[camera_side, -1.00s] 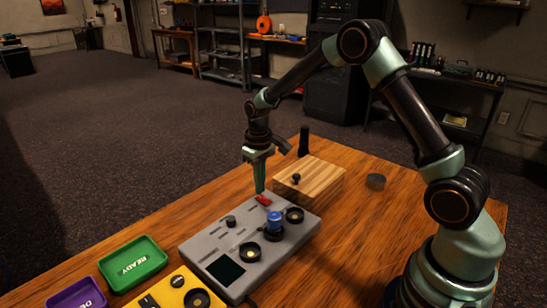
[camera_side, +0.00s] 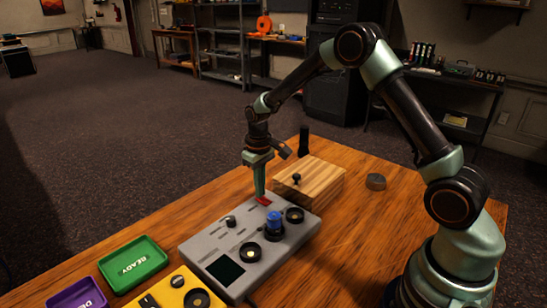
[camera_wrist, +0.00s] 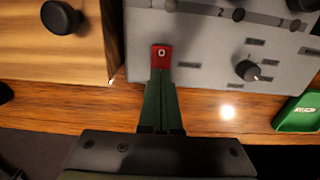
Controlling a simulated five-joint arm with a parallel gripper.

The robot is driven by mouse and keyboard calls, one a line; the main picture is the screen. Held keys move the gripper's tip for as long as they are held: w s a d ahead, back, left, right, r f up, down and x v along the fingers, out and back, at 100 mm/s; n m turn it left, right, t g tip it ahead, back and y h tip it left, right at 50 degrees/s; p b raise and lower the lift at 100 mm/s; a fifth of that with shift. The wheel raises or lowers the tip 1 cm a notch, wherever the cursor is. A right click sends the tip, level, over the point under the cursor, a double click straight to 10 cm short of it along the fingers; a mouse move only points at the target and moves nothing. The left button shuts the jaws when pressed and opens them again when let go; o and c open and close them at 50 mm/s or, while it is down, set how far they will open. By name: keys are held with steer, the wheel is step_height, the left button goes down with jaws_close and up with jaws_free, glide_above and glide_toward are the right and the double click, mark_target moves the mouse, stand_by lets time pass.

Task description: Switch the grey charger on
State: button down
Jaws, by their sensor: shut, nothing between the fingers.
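The grey charger (camera_side: 213,262) is a flat grey box on the wooden desk, with a dark screen, knobs and a blue-topped part. Its red rocker switch (camera_side: 264,201) sits near the far edge. In the wrist view the red switch (camera_wrist: 162,52) shows a pale "0" mark on its visible end. My gripper (camera_side: 260,193) is shut and empty, with its green fingers pointing down. In the wrist view the fingertips (camera_wrist: 161,72) are at the near end of the switch and hide part of it. I cannot tell if they touch it.
A wooden box (camera_side: 312,182) with a dark knob stands close behind the charger. A green tray (camera_side: 133,263), a purple tray (camera_side: 77,296) and a yellow box (camera_side: 176,292) are at the left. The desk's right front is clear.

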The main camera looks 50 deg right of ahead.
steer(key=shift+f, duration=0.3)
steer(key=shift+r, duration=3.5)
steer(key=s+a+r+t, duration=0.25)
steer(key=s+r, duration=0.45)
steer(key=r, duration=0.4)
steer(key=s+a+r+t, duration=0.2)
steer(key=s+t, duration=0.1)
steer(key=s, duration=0.8)
steer(key=shift+s+r, duration=0.35)
steer(key=shift+r, duration=0.05)
